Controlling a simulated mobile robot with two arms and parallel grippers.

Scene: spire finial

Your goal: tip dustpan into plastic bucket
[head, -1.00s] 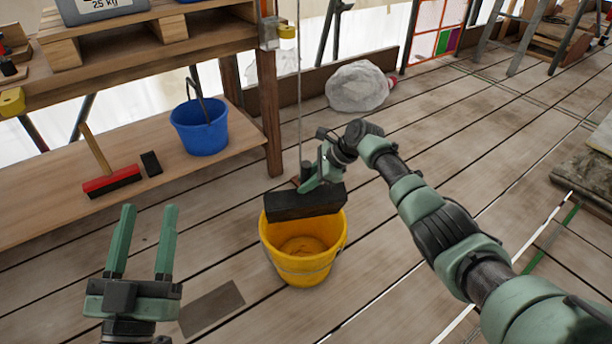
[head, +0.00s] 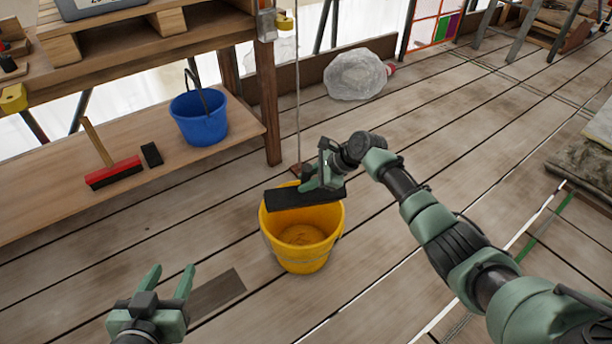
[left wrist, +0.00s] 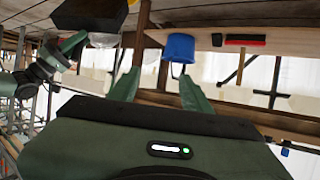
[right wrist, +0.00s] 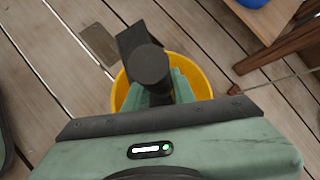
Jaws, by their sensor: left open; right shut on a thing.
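A yellow plastic bucket (head: 303,252) stands on the plank floor in the head view, with brownish material in its bottom. The black dustpan (head: 300,198) is held above the bucket's far rim, its pan side seen as a narrow dark slab. My right gripper (head: 318,182) is shut on the dustpan's handle. In the right wrist view the round handle end (right wrist: 150,66) hides part of the grip, and the yellow bucket (right wrist: 196,76) lies beneath. My left gripper (head: 170,285) is open and empty above the floor at lower left; its spread fingers show in the left wrist view (left wrist: 160,88).
A blue bucket (head: 199,118) and a red-headed brush (head: 114,172) are on the wooden shelf at left. A post (head: 269,110) and a hanging rope (head: 298,90) stand behind the yellow bucket. A wrapped bundle (head: 354,75) lies further back.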

